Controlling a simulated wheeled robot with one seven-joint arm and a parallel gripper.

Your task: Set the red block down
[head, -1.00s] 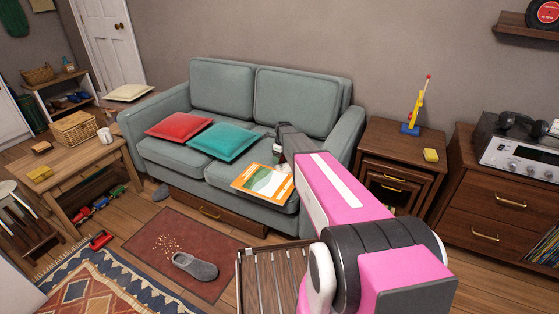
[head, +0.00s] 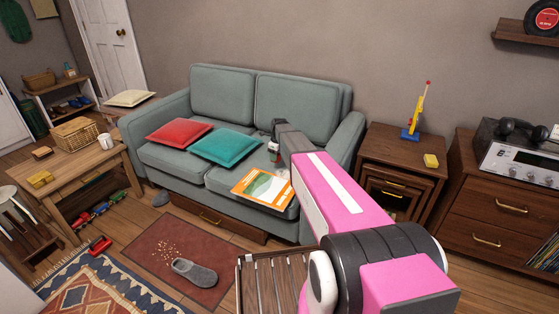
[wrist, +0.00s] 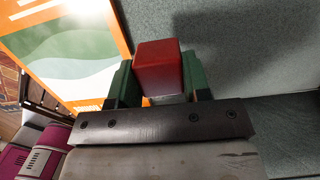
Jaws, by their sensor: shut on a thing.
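The red block (wrist: 159,66) is held between the two green-sided fingers of my gripper (wrist: 158,82) in the wrist view. Grey-green sofa fabric (wrist: 240,50) lies beyond it, with a dark shadow on it. I cannot tell whether the block touches the seat. In the head view my gripper (head: 274,152) is over the right part of the sofa (head: 165,158), mostly hidden by my own arm. The block cannot be made out there.
An orange, white and green flat book or magazine (head: 262,188) lies on the right seat, close left of the block in the wrist view (wrist: 70,55). A red cushion (head: 180,131) and a teal cushion (head: 226,147) lie further left. Nesting tables (head: 400,150) stand right of the sofa.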

